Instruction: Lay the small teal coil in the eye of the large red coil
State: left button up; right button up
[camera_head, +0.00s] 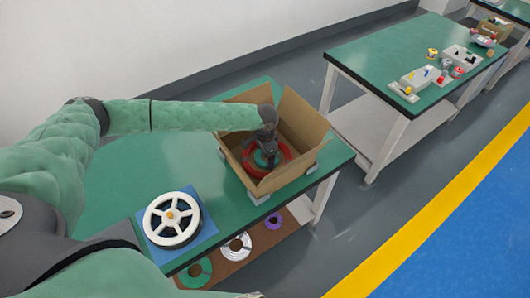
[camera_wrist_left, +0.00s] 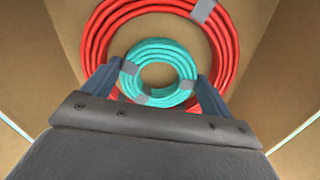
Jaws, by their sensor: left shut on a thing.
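The large red coil (camera_head: 280,158) lies flat on the floor of an open cardboard box (camera_head: 297,178) on the green table. It also shows in the left wrist view (camera_wrist_left: 228,50), with grey tape on it. The small teal coil (camera_head: 262,159) is at the red coil's eye; in the left wrist view the teal coil (camera_wrist_left: 160,51) appears inside the red ring. My left gripper (camera_head: 267,150) reaches down into the box. Its fingers (camera_wrist_left: 158,80) are shut on the teal coil, one at each side. Whether the teal coil touches the box floor cannot be told. My right gripper is not seen.
A white spool (camera_head: 158,222) lies on a blue mat (camera_head: 207,228) at the table's front. Several coils, among them a green one (camera_head: 196,272) and a purple one (camera_head: 273,221), lie on a lower shelf. A second green table (camera_head: 395,52) holds small parts. The box's raised flaps surround my left gripper.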

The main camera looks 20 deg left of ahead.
pick_arm(q)
jog(key=shift+f, duration=0.15)
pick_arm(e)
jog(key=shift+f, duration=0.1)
pick_arm(q)
jog(key=shift+f, duration=0.1)
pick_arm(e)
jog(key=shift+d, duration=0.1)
pick_arm(q)
jog(key=o, duration=0.9)
jog(key=shift+c, duration=0.2)
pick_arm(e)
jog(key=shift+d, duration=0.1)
pick_arm(q)
jog(key=shift+r, duration=0.3)
notch_tip(320, 180, up, 12)
jog(key=b, duration=0.4)
jog(key=shift+f+b, duration=0.2)
jog(key=shift+b, duration=0.1)
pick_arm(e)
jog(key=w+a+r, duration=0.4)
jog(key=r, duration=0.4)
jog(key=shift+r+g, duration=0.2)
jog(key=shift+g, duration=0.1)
